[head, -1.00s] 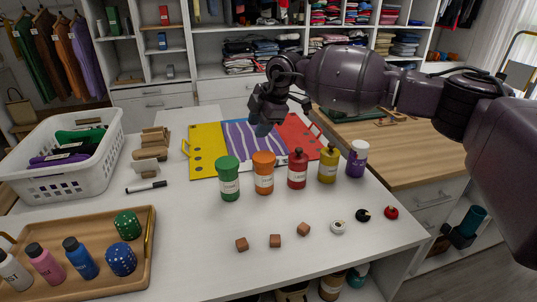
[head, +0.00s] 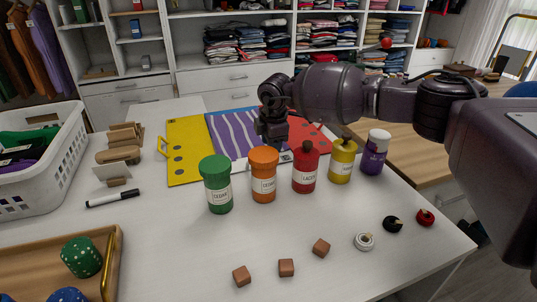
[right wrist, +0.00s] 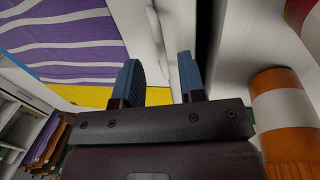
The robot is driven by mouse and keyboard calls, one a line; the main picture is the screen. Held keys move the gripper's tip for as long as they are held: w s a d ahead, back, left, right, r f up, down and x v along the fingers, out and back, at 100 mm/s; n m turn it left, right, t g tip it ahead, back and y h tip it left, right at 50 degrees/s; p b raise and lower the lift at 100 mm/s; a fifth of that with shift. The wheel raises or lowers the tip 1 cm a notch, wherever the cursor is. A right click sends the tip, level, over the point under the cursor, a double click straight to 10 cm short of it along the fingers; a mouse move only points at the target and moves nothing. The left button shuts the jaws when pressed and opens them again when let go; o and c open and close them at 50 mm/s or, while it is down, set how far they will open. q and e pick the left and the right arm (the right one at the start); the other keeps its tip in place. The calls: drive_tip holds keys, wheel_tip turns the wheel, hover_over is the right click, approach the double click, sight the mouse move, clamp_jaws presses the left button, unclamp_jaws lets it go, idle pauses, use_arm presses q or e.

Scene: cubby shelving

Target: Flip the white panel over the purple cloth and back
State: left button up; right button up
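The purple cloth (head: 232,134) with wavy white stripes lies flat in the middle of a folding board, between a yellow panel (head: 187,130) and a red panel (head: 308,136). A narrow white panel (head: 256,161) shows at the cloth's front edge, partly hidden by my arm and the bottles. My right gripper (head: 272,143) points down over this front edge. In the right wrist view its blue-grey fingers (right wrist: 160,80) are apart, and a white strip (right wrist: 150,45) runs between and beyond them; I cannot tell whether they touch it. My left gripper is not in view.
Bottles stand close in front of the board: green (head: 216,186), orange (head: 264,176), red (head: 305,168), yellow (head: 342,160) and purple (head: 374,152). A white basket (head: 50,160) and wooden tray (head: 110,265) are at left. Small wooden blocks (head: 286,267) lie in front.

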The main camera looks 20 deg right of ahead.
drive_tip(key=shift+w+f+b, duration=0.2)
drive_tip(key=shift+f+b, duration=0.05)
drive_tip(key=shift+f, duration=0.7)
drive_tip(key=shift+w+f+b, duration=0.2)
drive_tip(key=shift+f, duration=0.75)
clamp_jaws()
